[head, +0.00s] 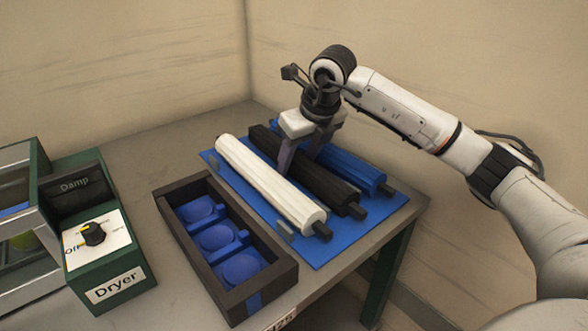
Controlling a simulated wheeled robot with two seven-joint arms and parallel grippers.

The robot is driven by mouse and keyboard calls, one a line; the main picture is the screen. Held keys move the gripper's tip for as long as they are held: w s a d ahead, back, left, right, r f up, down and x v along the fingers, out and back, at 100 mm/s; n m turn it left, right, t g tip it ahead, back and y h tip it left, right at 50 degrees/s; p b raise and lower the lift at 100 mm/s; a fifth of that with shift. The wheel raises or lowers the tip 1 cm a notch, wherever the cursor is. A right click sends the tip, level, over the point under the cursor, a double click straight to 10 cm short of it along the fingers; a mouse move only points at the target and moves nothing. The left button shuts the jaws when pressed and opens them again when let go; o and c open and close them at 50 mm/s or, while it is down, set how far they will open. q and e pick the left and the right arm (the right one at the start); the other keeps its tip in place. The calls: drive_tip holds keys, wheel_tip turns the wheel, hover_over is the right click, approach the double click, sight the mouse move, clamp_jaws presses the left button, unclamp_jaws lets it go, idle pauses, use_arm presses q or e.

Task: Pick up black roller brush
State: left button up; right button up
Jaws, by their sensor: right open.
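The black roller brush (328,187) lies on a blue mat (387,217) at the table's right side. A white roller brush (266,182) lies to its left and a blue roller brush (350,168) to its right, roughly parallel. My right gripper (298,167) comes down from above with its fingers pointing at the black roller. The fingers are apart, one on the near-left side of the black roller and one farther right. The fingertips are partly hidden by the rollers, so I cannot tell if they touch it. My left gripper is not in view.
A dark tray (262,284) with blue round cups stands left of the mat. A green dryer box (110,262) with a knob stands at the left. Walls close in behind the table. Grey table top (150,150) is bare at the back left.

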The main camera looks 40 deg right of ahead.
drive_tip(key=shift+r, duration=0.2)
drive_tip(key=c, duration=0.7)
